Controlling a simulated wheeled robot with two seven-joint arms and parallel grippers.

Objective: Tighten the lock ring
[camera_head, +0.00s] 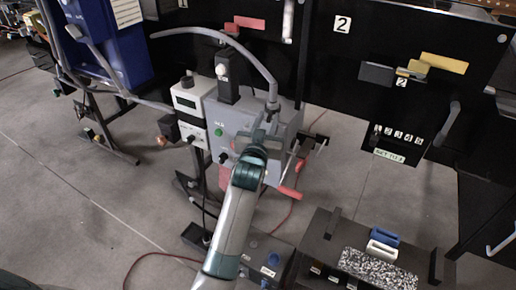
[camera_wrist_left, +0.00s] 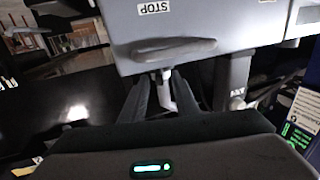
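A grey box-shaped detector unit (camera_head: 228,125) stands mid-picture in the head view. A curved grey hose (camera_head: 262,66) arches over it and comes down to a fitting (camera_head: 273,103) on its top right, where the lock ring may be; I cannot make out the ring clearly. My left gripper (camera_head: 266,138) is at the unit's front, just below that fitting. In the left wrist view my left gripper (camera_wrist_left: 164,80) has its two fingers on either side of a pale post (camera_wrist_left: 166,92), below a grey rounded part (camera_wrist_left: 175,49). Whether they touch the post is unclear. My right gripper is not seen.
A red-ended handle (camera_head: 289,192) sticks out right of the unit. A white box with a display (camera_head: 190,98) is on its left. A dark bench (camera_head: 318,250) with blue and white pieces (camera_head: 384,243) stands lower right. A black panel marked 2 (camera_head: 360,45) is behind. Open floor lies left.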

